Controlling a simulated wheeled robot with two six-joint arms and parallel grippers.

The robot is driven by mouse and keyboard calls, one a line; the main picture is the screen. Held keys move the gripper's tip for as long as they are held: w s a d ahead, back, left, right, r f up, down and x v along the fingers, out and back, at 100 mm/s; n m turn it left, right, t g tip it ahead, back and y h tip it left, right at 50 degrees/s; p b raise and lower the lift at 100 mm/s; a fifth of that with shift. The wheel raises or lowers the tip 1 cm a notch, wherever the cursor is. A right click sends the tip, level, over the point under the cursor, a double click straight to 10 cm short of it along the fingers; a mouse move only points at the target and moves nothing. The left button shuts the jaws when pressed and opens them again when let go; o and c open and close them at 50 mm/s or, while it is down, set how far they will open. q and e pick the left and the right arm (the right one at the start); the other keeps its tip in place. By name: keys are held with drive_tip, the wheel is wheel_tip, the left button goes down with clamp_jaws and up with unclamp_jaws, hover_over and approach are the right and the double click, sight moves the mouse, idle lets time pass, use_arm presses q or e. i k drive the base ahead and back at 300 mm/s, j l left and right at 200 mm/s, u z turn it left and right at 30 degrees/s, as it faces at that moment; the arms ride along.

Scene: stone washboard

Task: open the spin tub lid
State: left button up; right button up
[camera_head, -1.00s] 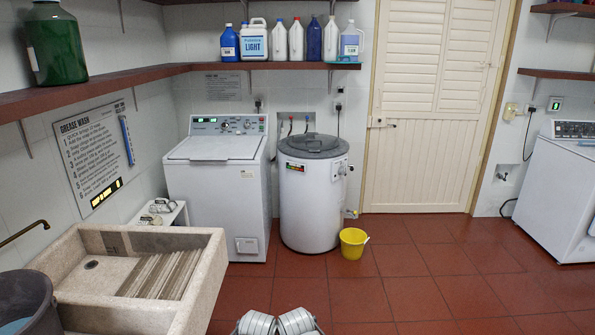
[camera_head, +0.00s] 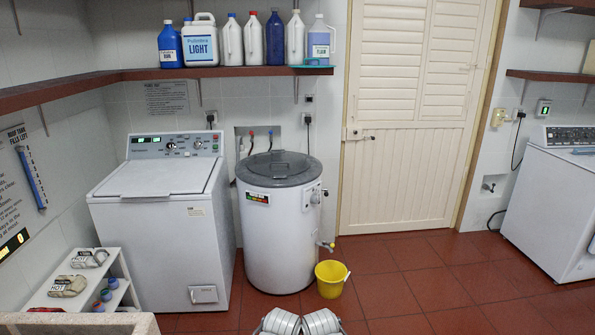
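The spin tub (camera_head: 277,235) is a white upright cylinder standing on the floor left of the image middle. Its grey round lid (camera_head: 278,170) lies flat and closed on top, with a raised grip across it. A small tap sticks out low on its right side. Only two grey rounded parts of my own body show at the bottom edge. Neither of my grippers is in view, and nothing of mine touches the tub.
A white top-loading washer (camera_head: 165,210) stands close on the tub's left. A yellow bucket (camera_head: 331,278) sits at its front right. A bottle-filled shelf (camera_head: 230,72) hangs above and behind. A low white rack (camera_head: 75,285) is at left. The red tile floor (camera_head: 420,290) is clear in front and right.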

sight(279, 160)
drive_tip(key=i, duration=1.8)
drive_tip(key=i+u, duration=0.1)
drive_tip(key=i, duration=0.7)
drive_tip(key=i+l+u, duration=0.1)
drive_tip(key=i, duration=0.7)
